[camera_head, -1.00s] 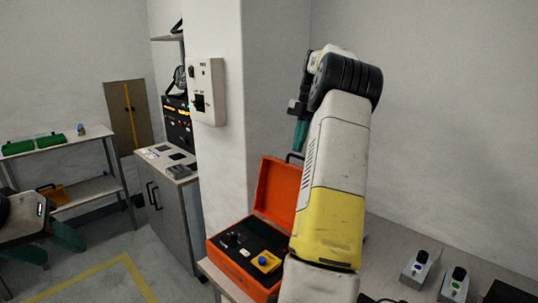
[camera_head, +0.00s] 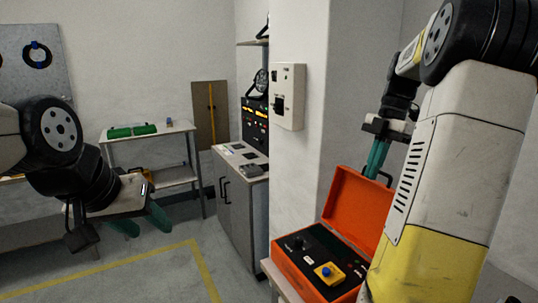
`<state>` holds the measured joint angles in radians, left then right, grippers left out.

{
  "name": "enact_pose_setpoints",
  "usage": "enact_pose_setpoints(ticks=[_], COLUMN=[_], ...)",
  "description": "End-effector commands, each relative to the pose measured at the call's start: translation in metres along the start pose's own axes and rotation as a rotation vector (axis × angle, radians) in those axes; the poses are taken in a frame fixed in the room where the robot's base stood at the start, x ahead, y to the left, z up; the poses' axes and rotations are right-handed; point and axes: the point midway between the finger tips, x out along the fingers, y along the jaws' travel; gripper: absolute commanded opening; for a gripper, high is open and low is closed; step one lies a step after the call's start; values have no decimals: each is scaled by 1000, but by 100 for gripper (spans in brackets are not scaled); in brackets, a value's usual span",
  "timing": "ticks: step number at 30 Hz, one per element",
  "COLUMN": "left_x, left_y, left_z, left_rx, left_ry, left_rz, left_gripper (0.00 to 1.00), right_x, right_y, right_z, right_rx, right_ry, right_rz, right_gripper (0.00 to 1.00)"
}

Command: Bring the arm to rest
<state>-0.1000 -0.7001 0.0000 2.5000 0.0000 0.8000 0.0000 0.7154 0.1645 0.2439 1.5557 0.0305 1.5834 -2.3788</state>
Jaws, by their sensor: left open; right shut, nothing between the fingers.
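My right arm rises large on the right of the head view, in white and yellow with a black joint at the top. My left arm comes in from the left. Its gripper (camera_head: 150,232) is open and empty, with two teal fingers spread apart above the floor. It appears clear of any object.
The orange case holds a black panel with a yellow block and blue button (camera_head: 329,273). A grey cabinet (camera_head: 240,205) and a shelf with green cases (camera_head: 132,131) stand behind. Floor between is free.

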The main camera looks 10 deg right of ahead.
Motion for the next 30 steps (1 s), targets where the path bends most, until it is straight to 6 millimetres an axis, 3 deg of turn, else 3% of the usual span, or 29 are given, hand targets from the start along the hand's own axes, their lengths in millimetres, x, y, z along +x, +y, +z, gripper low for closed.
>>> enact_pose_setpoints(ticks=[5,16,24,30], left_x=[0,0,0,0], left_y=[0,0,0,0], left_z=[0,0,0,0], left_rx=[0,0,0,0], left_ry=[0,0,0,0], left_rz=[0,0,0,0], left_gripper=[48,48,48,48], right_x=[2,27,59,82], right_y=[7,3,-18,-33], right_z=[-31,-132,-190,-216], right_rx=[151,815,1282,1553], right_ry=[-63,-165,-5,197], right_rz=[24,293,541,643], right_gripper=[0,0,0,0])
